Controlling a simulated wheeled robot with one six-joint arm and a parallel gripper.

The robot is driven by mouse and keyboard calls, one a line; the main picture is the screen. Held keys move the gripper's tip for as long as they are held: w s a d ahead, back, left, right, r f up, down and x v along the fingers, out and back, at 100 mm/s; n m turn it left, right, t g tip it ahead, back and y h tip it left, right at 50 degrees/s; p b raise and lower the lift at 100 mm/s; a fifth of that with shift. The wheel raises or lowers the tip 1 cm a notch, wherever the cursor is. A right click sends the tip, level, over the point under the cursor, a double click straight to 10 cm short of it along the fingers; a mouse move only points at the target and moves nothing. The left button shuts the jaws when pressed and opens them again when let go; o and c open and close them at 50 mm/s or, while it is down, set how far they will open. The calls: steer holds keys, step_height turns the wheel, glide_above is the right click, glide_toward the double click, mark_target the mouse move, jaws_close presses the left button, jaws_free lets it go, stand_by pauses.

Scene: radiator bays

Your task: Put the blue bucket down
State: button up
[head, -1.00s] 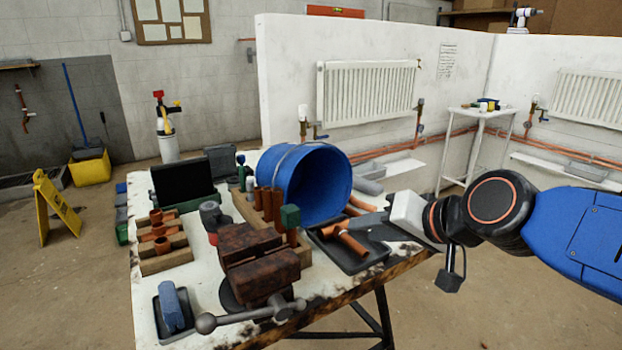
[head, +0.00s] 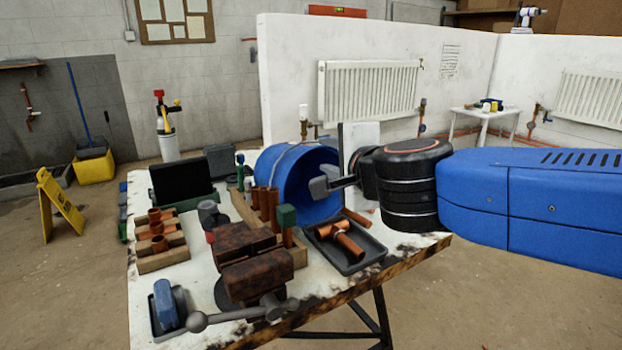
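How far apart the fingers are is not clear. The arm hides the right edge of the mouth.
A vice (head: 250,262), copper pipes in a wooden rack (head: 268,206) and a black tray with copper fittings (head: 345,250) crowd the bench around the bucket. A black case (head: 182,180) stands behind left. Some bare bench top shows at the front left.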

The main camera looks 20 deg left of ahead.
glide_toward(303, 146)
steer(key=x, duration=0.4)
steer(key=shift+w+f, duration=0.2)
steer(key=shift+f, duration=0.15)
steer(key=shift+x, duration=2.7)
steer(key=shift+a+r, duration=0.15)
steer(key=shift+r, duration=0.05)
steer(key=shift+c, duration=0.3)
steer(key=shift+f, duration=0.1)
jaws_close()
